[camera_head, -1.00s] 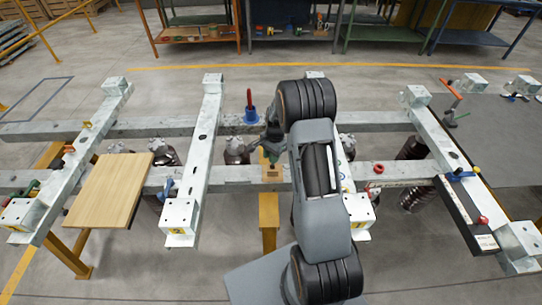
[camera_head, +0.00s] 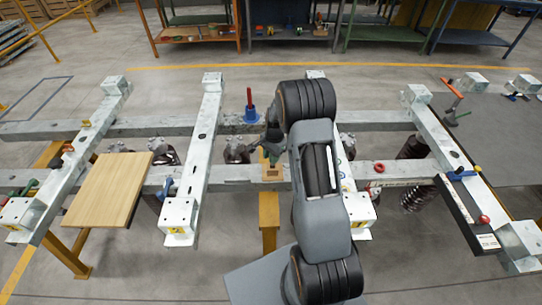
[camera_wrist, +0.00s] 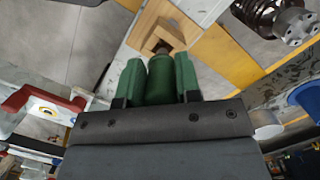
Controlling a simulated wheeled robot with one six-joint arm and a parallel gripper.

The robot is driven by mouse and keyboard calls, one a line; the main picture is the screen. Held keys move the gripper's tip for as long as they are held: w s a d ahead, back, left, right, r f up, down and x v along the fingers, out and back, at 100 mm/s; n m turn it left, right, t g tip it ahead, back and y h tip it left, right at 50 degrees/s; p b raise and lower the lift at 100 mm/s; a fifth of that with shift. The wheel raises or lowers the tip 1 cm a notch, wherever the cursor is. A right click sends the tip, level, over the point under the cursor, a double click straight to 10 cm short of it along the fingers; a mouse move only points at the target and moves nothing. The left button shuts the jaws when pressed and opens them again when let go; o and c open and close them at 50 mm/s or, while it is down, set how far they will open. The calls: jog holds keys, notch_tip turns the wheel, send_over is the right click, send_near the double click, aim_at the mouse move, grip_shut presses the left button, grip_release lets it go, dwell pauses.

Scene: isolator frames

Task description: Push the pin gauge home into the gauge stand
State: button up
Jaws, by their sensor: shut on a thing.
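The pin gauge (camera_wrist: 161,82) shows in the wrist view as a thick green cylinder with a short grey-brown end. My gripper (camera_wrist: 159,72) is shut on it, one green finger on each side. The gauge stand (camera_wrist: 152,22) is a pale wooden block with a squarish dark opening just beyond the pin's end. The pin's end is at this opening; how deep it sits I cannot tell. In the head view the stand (camera_head: 271,174) rests on the near grey beam, and my gripper (camera_head: 272,146) is just behind it, partly covered by my arm. The pin cannot be made out there.
A blue holder with a red upright (camera_head: 250,112) stands on the far beam. A wooden board (camera_head: 108,190) lies at left. A red ring (camera_head: 379,168) lies on the near beam at right. In the wrist view a dark metal cylinder (camera_wrist: 262,14) is at upper right.

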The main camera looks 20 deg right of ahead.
jog(key=shift+f+b, duration=1.3)
jog(key=shift+f, duration=0.55)
jog(key=o, duration=1)
jog(key=r, duration=0.4)
jog(key=d+r, duration=0.1)
jog(key=r, duration=0.4)
jog(key=w+d+r, duration=0.1)
jog(key=r, duration=0.3)
jog(key=shift+r+b, duration=0.35)
